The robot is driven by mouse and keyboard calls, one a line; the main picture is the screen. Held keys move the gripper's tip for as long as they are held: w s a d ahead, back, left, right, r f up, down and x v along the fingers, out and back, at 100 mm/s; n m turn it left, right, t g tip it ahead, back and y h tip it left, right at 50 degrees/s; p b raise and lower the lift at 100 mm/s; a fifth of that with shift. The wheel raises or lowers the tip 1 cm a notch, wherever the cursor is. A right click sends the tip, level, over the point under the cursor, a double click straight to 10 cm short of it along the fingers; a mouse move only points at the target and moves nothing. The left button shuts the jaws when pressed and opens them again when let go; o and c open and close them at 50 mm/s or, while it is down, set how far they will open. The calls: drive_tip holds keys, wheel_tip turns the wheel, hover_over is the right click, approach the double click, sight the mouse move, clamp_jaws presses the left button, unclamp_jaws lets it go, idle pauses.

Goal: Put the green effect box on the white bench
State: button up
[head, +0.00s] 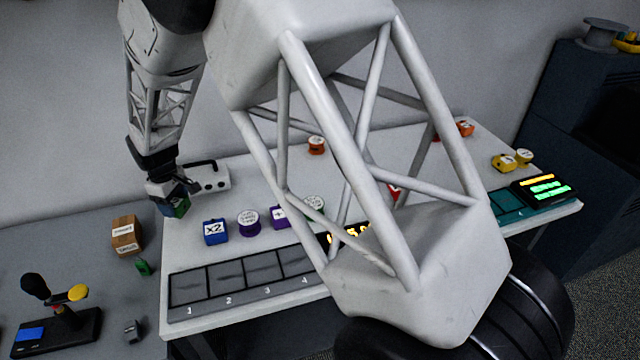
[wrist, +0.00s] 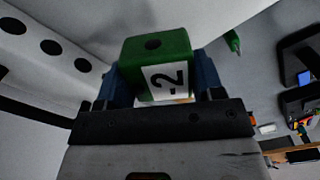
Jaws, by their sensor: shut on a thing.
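My gripper (head: 171,199) is at the left end of the white bench (head: 255,188), close to its edge. It is shut on the green effect box (head: 181,208), which shows only in part in the head view. In the wrist view the green box (wrist: 140,50) sits between the two blue fingers of my gripper (wrist: 160,80), with a white label reading "-2" and a dark round hole on one face. Whether the box touches the bench top cannot be told.
A white device with a black handle (head: 212,180) stands just right of my gripper. A blue "X2" box (head: 215,233), a purple round piece (head: 249,223) and a grey numbered tray (head: 232,281) are nearby. A cardboard box (head: 126,238) stands on the grey table at left.

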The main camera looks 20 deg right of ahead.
drive_tip(key=d+m, duration=0.1)
drive_tip(key=d, duration=0.3)
drive_tip(key=d+r+m, duration=0.1)
drive_tip(key=d, duration=0.4)
drive_tip(key=w+d+r+m, duration=0.1)
drive_tip(key=d, duration=0.4)
drive_tip(key=shift+r, duration=0.15)
drive_tip(key=s+d+r+m, duration=0.1)
drive_tip(key=s+d+m, duration=0.2)
drive_tip(key=d, duration=0.7)
drive_tip(key=s+d+r+m, duration=0.1)
drive_tip(key=s+d+m, duration=0.2)
drive_tip(key=d, duration=0.8)
drive_tip(key=s+d+r+m, duration=0.2)
drive_tip(key=s+d, duration=0.2)
drive_tip(key=d, duration=0.6)
drive_tip(key=shift+d+m, duration=0.15)
drive_tip(key=shift+m, duration=0.25)
drive_tip(key=shift+f, duration=3.05)
drive_tip(key=shift+f, duration=0.15)
drive_tip(key=shift+f, duration=1.75)
drive_tip(key=shift+f, duration=0.1)
